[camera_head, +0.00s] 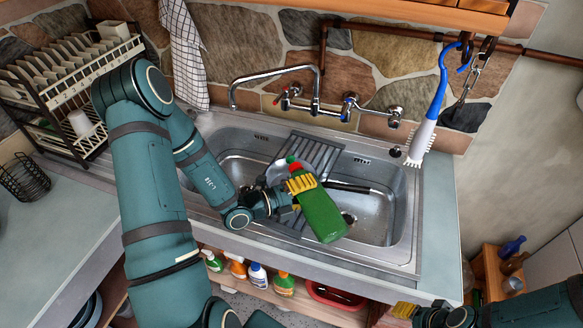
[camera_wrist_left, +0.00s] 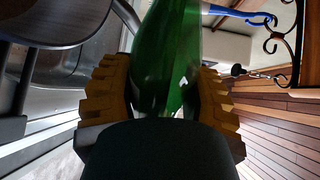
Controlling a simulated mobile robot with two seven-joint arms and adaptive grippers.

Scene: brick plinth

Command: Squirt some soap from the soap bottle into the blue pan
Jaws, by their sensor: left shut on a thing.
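My left gripper (camera_head: 303,184) is shut on the green soap bottle (camera_head: 322,216), above the sink. The bottle leans, its red cap toward the upper left and its base toward the lower right. In the left wrist view the bottle (camera_wrist_left: 168,55) sits between the yellow fingers of the gripper (camera_wrist_left: 162,92). A dark handle (camera_head: 352,188) shows in the sink behind the bottle; the pan's body is mostly hidden by the gripper and bottle. A dark round surface (camera_wrist_left: 60,18) at the wrist view's upper left may be the pan. My right gripper (camera_head: 402,311) is partly visible at the bottom right.
The metal sink (camera_head: 402,215) has a grey slatted drainer (camera_head: 318,152) and a faucet (camera_head: 318,85) behind. A blue-handled brush (camera_head: 428,120) hangs at the right. Several bottles (camera_head: 257,275) stand on the shelf below. A dish rack (camera_head: 75,80) stands at the left.

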